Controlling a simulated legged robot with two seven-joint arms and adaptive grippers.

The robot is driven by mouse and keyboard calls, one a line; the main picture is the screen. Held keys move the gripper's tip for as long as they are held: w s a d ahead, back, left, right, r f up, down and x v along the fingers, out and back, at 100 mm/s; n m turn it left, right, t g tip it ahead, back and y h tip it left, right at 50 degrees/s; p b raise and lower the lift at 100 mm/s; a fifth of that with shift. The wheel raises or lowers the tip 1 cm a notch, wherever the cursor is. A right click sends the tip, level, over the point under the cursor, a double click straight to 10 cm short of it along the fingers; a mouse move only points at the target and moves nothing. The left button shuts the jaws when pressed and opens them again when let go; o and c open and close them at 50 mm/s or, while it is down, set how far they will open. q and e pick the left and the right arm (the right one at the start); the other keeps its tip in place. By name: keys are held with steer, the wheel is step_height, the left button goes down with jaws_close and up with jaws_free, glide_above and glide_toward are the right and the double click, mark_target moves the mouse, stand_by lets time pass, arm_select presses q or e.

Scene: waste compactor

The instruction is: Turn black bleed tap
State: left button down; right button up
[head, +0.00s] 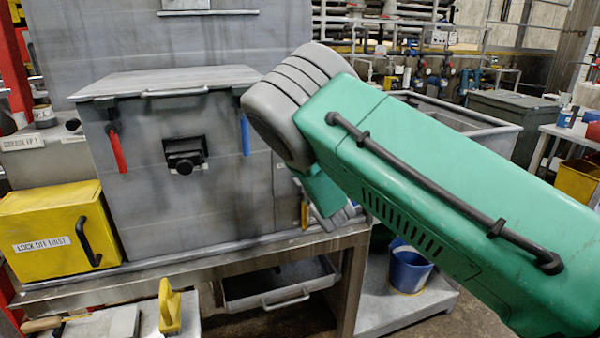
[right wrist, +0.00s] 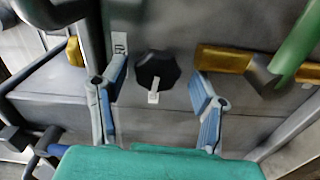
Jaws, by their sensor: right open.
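A black faceted knob (right wrist: 157,69), which looks like the black bleed tap, sits on a grey panel in the right wrist view. A small white tab is at its lower edge. My right gripper (right wrist: 159,76) is open, with one blue-padded finger on each side of the knob and a visible gap to each. I cannot tell how deep the fingertips reach. In the head view, my green right arm covers this knob and most of the gripper, at the right side of the grey compactor box (head: 215,210). My left gripper is not in view.
A yellow-brown handle (right wrist: 225,59) and a green bar (right wrist: 297,45) lie right of the knob in the wrist view. The box front has a red lever (head: 118,150), a blue lever (head: 245,135) and a black latch (head: 184,158). A yellow lock-off box (head: 45,215) stands left.

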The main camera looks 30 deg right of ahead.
steer(key=v, duration=1.2)
steer(key=shift+w, duration=0.1)
steer(key=s+a+f+m+g+b, duration=0.1)
steer(key=s+f+m+g, duration=0.3)
steer(key=s+f, duration=0.5)
steer(key=s+a+f+m+g, duration=0.1)
steer(key=s+f+m+g, duration=0.3)
steer(key=f, duration=0.8)
steer(key=s+a+f+m+g+y, duration=0.2)
steer(key=s+a+f+g, duration=0.2)
steer(key=s, duration=0.8)
steer(key=s+a+f+m+g+y+b, duration=0.1)
steer(key=s+a+f+g, duration=0.4)
steer(key=s, duration=0.7)
steer(key=f+m+y, duration=0.1)
steer(key=m, duration=0.1)
steer(key=shift+a+m, duration=0.25)
steer(key=shift+m, duration=0.05)
